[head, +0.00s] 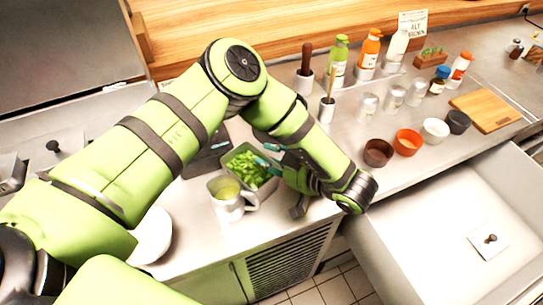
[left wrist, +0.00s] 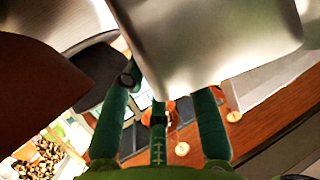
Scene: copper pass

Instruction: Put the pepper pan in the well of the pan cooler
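The pepper pan (head: 238,156) is a grey metal pan filled with chopped green peppers. In the head view it is at the middle of the counter, just behind a metal jug. My left gripper (head: 267,154) reaches over its right side, with teal fingertips above the peppers. In the left wrist view a smooth metal surface (left wrist: 205,45), likely the pan, hides parts of my left gripper's fingers (left wrist: 160,110). I cannot tell whether they grip it. A steel unit with black-knobbed lids (head: 68,140) at the left may be the pan cooler; its well is not clear. My right gripper is not in view.
The metal jug (head: 230,208) stands close in front of the pan, with a white bowl (head: 152,238) to its left. Several bottles, shakers and small bowls (head: 407,141) line the counter at right. A steel basin (head: 400,240) holds a knobbed lid (head: 489,241).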

